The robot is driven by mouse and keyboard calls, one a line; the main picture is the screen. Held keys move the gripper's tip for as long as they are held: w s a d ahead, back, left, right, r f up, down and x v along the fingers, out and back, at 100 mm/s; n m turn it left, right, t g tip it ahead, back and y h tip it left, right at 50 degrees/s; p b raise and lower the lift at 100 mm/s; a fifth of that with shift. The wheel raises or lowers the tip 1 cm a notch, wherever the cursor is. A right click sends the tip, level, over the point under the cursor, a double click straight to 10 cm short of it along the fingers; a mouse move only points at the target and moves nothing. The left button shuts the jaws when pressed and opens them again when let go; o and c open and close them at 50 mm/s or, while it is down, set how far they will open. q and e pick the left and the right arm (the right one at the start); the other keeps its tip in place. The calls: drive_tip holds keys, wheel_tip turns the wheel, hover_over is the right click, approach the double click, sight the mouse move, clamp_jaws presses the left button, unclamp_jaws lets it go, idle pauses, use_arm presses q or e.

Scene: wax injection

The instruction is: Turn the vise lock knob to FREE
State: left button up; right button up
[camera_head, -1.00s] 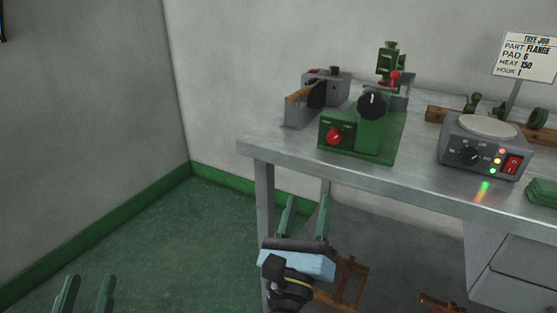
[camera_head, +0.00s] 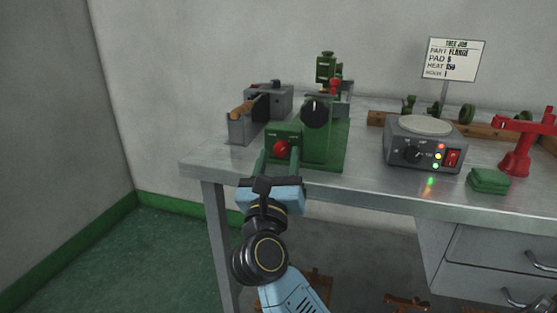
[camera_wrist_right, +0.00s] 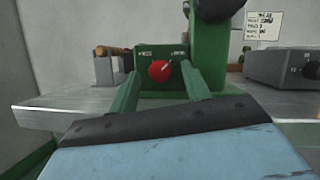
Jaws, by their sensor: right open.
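A red knob (camera_head: 280,148) sits on the front of the green vise block (camera_head: 327,150) at the left end of the bench. It also shows in the right wrist view (camera_wrist_right: 159,71), with its white mark pointing up and right and small labels too blurred to read above it. My right gripper (camera_head: 280,163) is open and empty just in front of the block. In the wrist view its two green fingers (camera_wrist_right: 160,80) stand either side of the knob, with gaps; I cannot tell how far the tips are from the panel. My left gripper is not in view.
A large black knob (camera_head: 315,111) is above and right of the red one. A grey box with a wooden handle (camera_head: 241,131) stands to the left. A grey heater (camera_head: 425,153), green pads (camera_head: 488,181) and a red stand (camera_head: 517,155) are to the right.

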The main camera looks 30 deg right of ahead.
drive_tip(key=shift+w+d+r, duration=0.15)
drive_tip(key=shift+w+d, duration=0.05)
drive_tip(key=c, duration=1)
